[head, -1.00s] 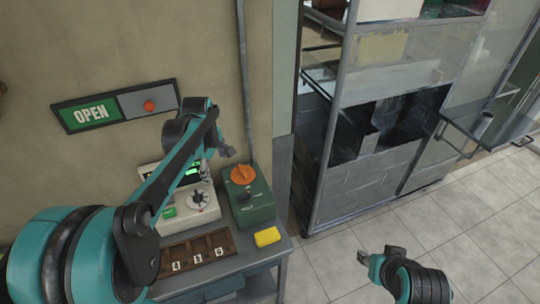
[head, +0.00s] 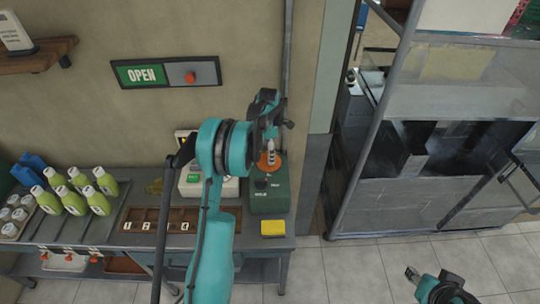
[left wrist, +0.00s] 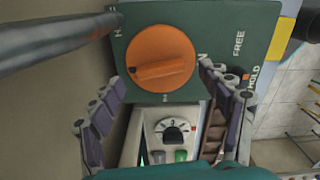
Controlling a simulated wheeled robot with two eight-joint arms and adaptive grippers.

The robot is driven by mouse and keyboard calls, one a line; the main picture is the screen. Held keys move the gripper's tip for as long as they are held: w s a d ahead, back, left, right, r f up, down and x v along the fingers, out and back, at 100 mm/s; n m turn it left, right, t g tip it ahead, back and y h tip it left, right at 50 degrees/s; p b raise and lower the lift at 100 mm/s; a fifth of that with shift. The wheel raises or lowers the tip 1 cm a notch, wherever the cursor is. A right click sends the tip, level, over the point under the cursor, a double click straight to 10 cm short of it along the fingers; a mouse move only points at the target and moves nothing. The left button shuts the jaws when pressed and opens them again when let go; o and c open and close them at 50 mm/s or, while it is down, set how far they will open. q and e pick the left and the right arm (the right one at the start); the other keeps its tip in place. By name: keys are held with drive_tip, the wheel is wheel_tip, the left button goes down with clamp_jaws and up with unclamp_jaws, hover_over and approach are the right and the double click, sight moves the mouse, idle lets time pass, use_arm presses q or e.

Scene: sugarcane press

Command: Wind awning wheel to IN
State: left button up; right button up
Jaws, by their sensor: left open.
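The orange wheel (head: 269,165), a round dial with a raised bar, sits on top of a green box (head: 268,196) on the bench. It shows large in the left wrist view (left wrist: 160,57), with "FREE" and "HOLD" printed to its right and other lettering partly hidden. My left gripper (head: 269,143) is over the wheel and partly covers it in the head view. In the left wrist view its two fingers (left wrist: 163,80) are spread, empty, on either side of the wheel's near edge, apart from it. My right gripper (head: 411,272) is low over the floor at right, too small to judge.
A yellow block (head: 273,228) lies in front of the green box. A pale machine (head: 226,187) stands just left, beside a wooden slotted tray (head: 143,226). Several green bottles (head: 74,203) stand farther left. A grey pipe (head: 288,60) runs up the wall behind.

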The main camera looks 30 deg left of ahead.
use_arm(q)
drive_tip(key=shift+f, duration=0.85)
drive_tip(key=c, duration=1.2)
drive_tip(key=shift+o, duration=0.2)
